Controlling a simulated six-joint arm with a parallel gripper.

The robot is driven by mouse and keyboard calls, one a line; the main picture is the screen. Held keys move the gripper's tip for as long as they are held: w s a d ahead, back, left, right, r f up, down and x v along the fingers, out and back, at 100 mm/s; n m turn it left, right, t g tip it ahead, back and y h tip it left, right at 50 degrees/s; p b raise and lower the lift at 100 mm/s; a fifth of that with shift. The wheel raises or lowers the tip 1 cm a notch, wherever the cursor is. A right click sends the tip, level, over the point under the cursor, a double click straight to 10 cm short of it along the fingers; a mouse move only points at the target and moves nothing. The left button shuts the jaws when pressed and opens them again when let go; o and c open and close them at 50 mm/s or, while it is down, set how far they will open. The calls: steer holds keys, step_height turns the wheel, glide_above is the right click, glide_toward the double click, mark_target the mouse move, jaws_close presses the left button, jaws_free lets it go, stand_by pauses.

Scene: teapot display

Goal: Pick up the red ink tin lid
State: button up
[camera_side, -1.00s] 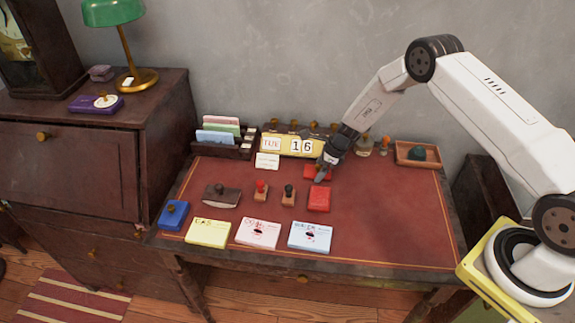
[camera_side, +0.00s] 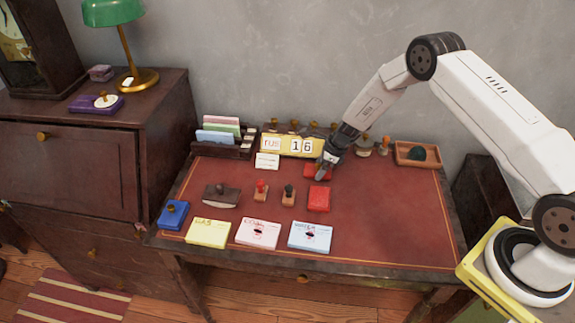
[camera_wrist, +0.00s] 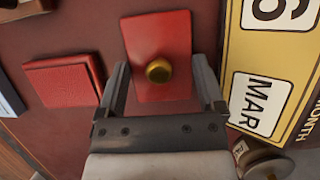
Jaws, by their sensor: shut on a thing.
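The red ink tin lid (camera_wrist: 155,35) is a flat red rectangle with a round brass knob (camera_wrist: 158,70). In the wrist view it lies between the two fingers of my gripper (camera_wrist: 160,64), one along each long side, near its lower end. My gripper is shut on the lid. In the side view my gripper (camera_side: 321,175) points down at the lid (camera_side: 309,171), in front of the calendar, and partly hides it. The lid appears at desk level; I cannot tell whether it still touches the desk.
A red tin (camera_side: 319,198) sits just in front of the lid and left of it in the wrist view (camera_wrist: 65,80). The yellow calendar (camera_side: 291,145) stands close behind. Two stamps (camera_side: 261,190) (camera_side: 288,195) are to the left.

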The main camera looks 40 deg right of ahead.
steer(key=shift+r, duration=0.65)
steer(key=s+a+r, duration=0.1)
steer(key=s+r, duration=1)
steer(key=s, duration=0.3)
steer(key=shift+r, duration=0.1)
steer(key=shift+a, duration=0.1)
steer(key=w+a+f+n+g, duration=0.1)
steer(key=w+n+g, duration=0.1)
steer(key=n, duration=0.4)
steer(key=w+a+f+n+g, duration=0.1)
steer(key=w+a+n+g, duration=0.1)
steer(key=n, duration=0.4)
steer(key=w+a+f+n+g, duration=0.2)
steer(key=n, duration=0.4)
steer(key=shift+w+a, duration=0.25)
